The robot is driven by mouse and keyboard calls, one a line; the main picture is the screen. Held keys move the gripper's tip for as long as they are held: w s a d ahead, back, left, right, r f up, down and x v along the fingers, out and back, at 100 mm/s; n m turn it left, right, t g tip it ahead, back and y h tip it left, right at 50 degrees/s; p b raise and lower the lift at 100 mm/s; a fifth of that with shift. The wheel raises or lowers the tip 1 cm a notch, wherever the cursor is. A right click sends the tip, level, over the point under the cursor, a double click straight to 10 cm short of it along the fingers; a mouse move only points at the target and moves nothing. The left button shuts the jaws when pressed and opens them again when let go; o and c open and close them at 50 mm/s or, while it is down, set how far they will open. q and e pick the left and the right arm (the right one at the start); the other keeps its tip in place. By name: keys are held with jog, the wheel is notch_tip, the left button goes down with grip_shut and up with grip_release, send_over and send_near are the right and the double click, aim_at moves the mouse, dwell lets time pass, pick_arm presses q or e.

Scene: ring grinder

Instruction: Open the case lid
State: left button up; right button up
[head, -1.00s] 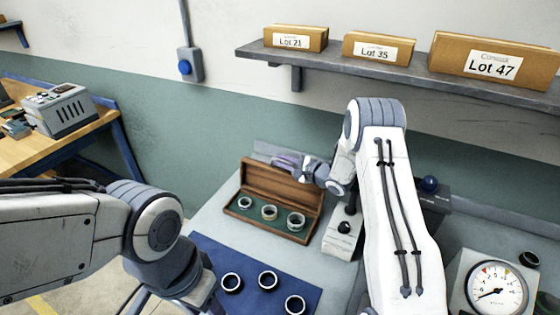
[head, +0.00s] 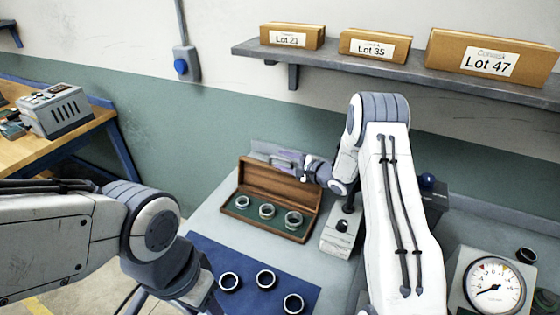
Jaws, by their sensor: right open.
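The wooden case (head: 268,226) stands on the grey bench, with its lid (head: 282,186) raised and leaning back. Three rings sit in a row on its green lining: a left ring (head: 242,202), a middle ring (head: 267,211) and a right ring (head: 293,220). My right gripper (head: 284,159) is at the lid's top edge, open; its fingers are partly behind the lid, and I cannot tell whether they touch it. My left arm (head: 150,235) comes in from the left, but its gripper is out of frame.
A grey device with a black knob (head: 342,225) stands close right of the case. A dial gauge (head: 494,286) is at the far right. A shelf (head: 400,72) with boxes hangs above.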

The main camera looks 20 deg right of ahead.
jog(key=b+v, duration=0.1)
jog(key=v, duration=0.8)
jog(key=shift+b, duration=0.4)
jog(key=w+a+r+n+g+h, duration=0.1)
jog(key=a+r+n+g+h, duration=0.15)
jog(key=a+n, duration=0.4)
jog(key=s+a+r+n+g+h, duration=0.35)
jog(key=s+a+n, duration=0.25)
jog(key=s+a, duration=0.3)
jog(key=s+a+n+g, duration=0.1)
jog(key=s+n, duration=0.3)
jog(key=s, duration=0.6)
jog(key=s+a+n+g, duration=0.2)
jog(key=s+n, duration=0.3)
jog(key=s, duration=0.5)
jog(key=s+a+n+g+h, duration=0.1)
jog(key=s+n+g, duration=0.3)
jog(key=s, duration=0.6)
jog(key=shift+s+a+r, duration=0.2)
jog(key=shift+a+r, duration=0.25)
jog(key=shift+a, duration=0.2)
jog(key=shift+d, duration=0.15)
